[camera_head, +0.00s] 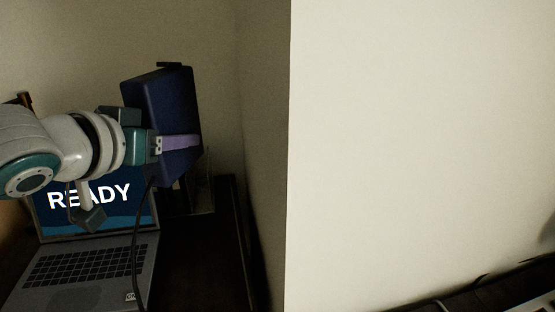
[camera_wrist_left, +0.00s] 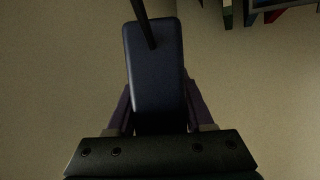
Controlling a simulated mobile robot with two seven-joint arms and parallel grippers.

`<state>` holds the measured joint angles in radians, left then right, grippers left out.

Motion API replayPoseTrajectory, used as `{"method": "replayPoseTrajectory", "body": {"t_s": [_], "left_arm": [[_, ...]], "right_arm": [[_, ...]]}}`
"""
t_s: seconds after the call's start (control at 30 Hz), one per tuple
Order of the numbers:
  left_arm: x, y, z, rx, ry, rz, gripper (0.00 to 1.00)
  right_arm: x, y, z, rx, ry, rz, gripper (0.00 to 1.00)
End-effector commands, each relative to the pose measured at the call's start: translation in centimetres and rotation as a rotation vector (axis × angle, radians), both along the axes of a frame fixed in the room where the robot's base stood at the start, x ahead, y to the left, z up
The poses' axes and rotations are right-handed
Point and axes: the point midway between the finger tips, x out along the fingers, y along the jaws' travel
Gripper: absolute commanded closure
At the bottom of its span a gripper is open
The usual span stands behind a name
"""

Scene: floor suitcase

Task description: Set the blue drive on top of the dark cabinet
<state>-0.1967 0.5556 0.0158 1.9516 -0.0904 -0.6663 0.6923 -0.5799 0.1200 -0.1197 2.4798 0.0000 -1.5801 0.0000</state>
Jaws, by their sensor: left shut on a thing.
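The blue drive (camera_head: 160,95) is a dark blue, rounded box held up in the air, upright and slightly tilted, in front of the corner wall. My left gripper (camera_head: 178,143) is shut on it, with a purple finger across its near side. In the left wrist view the drive (camera_wrist_left: 155,70) sits between the two purple fingers, and a dark cable crosses its upper end. A dark surface (camera_head: 200,260) lies below the drive, beside the laptop. I cannot tell whether it is the cabinet top. My right gripper is not in view.
An open laptop (camera_head: 85,275) with "READY" on its screen stands at lower left, below my arm. A thin dark cable (camera_head: 136,250) hangs in front of it. A pale wall corner (camera_head: 415,140) projects at the right. Dark furniture (camera_head: 490,293) shows at bottom right.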

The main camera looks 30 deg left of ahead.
Motion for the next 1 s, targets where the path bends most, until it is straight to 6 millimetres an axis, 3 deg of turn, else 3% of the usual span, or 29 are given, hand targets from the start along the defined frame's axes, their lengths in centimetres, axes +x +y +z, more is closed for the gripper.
{"method": "replayPoseTrajectory", "body": {"t_s": [0.03,0.3,0.57,1.0], "left_arm": [[0.3,0.5,-3.2,0.007,-0.006,0.016,1.0],[1.1,1.9,-9.4,0.005,-0.006,0.076,1.0],[1.3,2.0,-11.8,0.0,-0.003,0.082,1.0],[1.3,2.0,-23.6,-0.002,0.0,0.082,1.0]], "right_arm": [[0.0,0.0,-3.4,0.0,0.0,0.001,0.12],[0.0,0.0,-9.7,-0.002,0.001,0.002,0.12],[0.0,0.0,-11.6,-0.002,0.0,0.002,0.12],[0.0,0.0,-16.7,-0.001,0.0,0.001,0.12]]}}
